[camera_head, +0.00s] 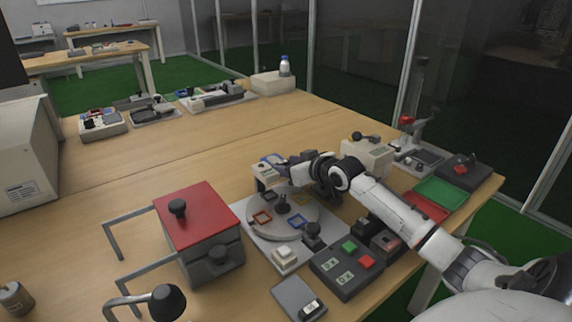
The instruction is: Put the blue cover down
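My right gripper (284,166) reaches in from the right, over the far side of a round grey turntable (262,234). Its fingertips are at a small white block with a blue-edged top (268,160). I cannot tell whether the blue piece is held, touched or only behind the fingers. Another blue square frame (297,221) lies on the turntable's front right. A red frame (262,217) lies at its left and a yellow one (302,199) at its back right, partly near my wrist. My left gripper is not in view.
A grey box with a red lid (197,214) and black knobs stands left of the turntable. A button box (347,266) stands in front right. Green (441,193) and red trays lie at the right edge. The table's left middle is clear.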

